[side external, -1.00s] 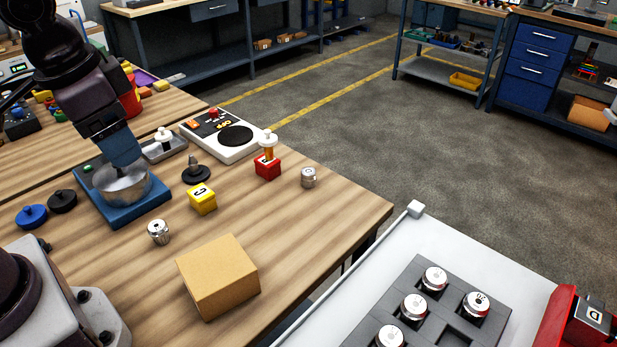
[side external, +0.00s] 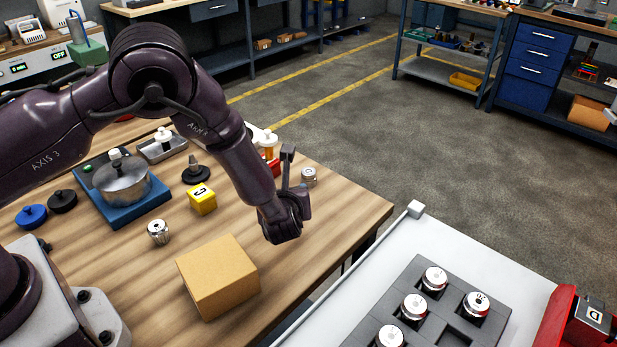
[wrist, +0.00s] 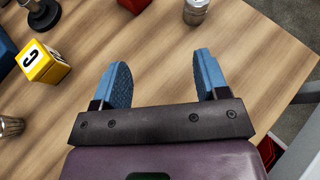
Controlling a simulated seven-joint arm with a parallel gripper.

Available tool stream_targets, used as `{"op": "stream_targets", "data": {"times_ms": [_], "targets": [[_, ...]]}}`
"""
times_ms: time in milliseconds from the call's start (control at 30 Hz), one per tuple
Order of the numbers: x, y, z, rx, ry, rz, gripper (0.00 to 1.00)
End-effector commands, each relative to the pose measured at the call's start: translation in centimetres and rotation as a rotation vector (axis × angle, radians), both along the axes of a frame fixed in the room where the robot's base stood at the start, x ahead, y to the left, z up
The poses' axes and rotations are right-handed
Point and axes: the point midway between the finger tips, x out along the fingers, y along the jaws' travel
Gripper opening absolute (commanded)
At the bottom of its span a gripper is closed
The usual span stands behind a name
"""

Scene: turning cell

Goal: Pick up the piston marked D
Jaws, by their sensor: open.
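A small silver piston (side external: 308,178) stands upright near the table's far right edge; the letter on its top is too small to read surely. In the wrist view its lower part (wrist: 196,11) shows at the top edge, beyond my right finger. My gripper (wrist: 162,64) is open, with its two blue fingers apart and only bare wood between them. In the side view my gripper (side external: 295,187) is just left of and nearer than this piston. Another silver piston (side external: 158,232) stands left of the cardboard box, its mark unreadable. Several pistons, one of them here (side external: 434,279), sit in a grey tray (side external: 412,268).
A yellow block marked C (side external: 202,199), a dark stand (side external: 196,173) and a cardboard box (side external: 218,277) are on the table. A red block (wrist: 134,4) is near the piston. A red holder with a D label (side external: 560,322) is at right. Bare wood lies under my gripper.

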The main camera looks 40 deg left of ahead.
Motion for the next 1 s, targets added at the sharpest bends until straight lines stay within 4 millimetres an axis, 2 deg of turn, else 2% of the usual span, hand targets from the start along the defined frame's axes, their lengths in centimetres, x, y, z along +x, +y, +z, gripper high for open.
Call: {"op": "stream_targets", "data": {"times_ms": [100,233,600,833,1000], "targets": [[2.7,-1.5,1.1,0.062,-0.023,-0.147,0.68],[3.7,-2.0,1.4,0.101,-0.019,-0.215,0.68],[8.3,1.5,-1.1,0.107,-0.011,-0.213,0.68],[9.4,2.3,-1.8,0.106,-0.012,-0.214,0.68],[10.8,3.9,-3.4,0.105,-0.011,-0.211,0.68]]}}
